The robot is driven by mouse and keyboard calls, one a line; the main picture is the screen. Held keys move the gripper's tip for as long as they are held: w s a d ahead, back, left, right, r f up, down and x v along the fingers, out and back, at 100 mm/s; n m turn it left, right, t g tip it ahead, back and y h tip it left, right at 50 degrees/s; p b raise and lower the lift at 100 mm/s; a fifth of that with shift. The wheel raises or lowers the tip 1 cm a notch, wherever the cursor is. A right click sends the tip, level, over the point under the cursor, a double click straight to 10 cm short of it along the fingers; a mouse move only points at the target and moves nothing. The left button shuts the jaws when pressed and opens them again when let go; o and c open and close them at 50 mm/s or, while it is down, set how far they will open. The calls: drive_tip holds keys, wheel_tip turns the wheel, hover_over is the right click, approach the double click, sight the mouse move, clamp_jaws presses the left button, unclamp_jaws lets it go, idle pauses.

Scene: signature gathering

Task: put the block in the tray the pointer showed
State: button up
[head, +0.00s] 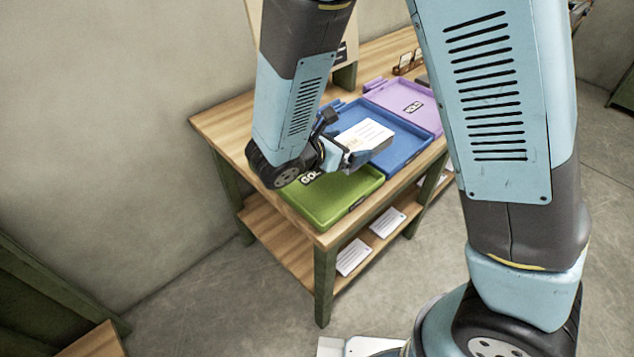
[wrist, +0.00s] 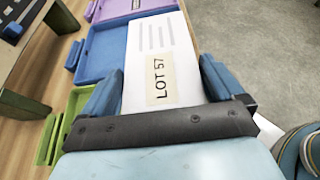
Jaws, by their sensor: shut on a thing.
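My gripper (head: 345,155) is shut on a white block (head: 366,136) with printed lines on top. In the wrist view the block (wrist: 148,45) sits between the two blue fingers (wrist: 160,90), and its tan label reads LOT 57. The block is held above the blue tray (head: 404,157), near its border with the green tray (head: 335,203). The purple tray (head: 425,118) lies beyond the blue one. The blue tray (wrist: 97,52) and green tray (wrist: 78,100) are partly hidden by the block and gripper in the wrist view. I see no pointer.
The trays stand in a row on a wooden table (head: 222,122) with green legs. White papers (head: 353,257) lie on its lower shelf. A board (head: 345,52) and a small card holder (head: 408,62) stand at the back. The table's left end is bare.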

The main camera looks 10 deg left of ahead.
drive_tip(key=s+a+f, duration=0.1)
drive_tip(key=a+f, duration=0.1)
drive_tip(key=s+a+f, duration=0.1)
drive_tip(key=a+f, duration=0.1)
drive_tip(key=s+a+f, duration=0.1)
drive_tip(key=a+f, duration=0.1)
drive_tip(key=shift+s+f, duration=0.2)
drive_tip(key=shift+f, duration=1.75)
drive_tip(key=o, duration=0.9)
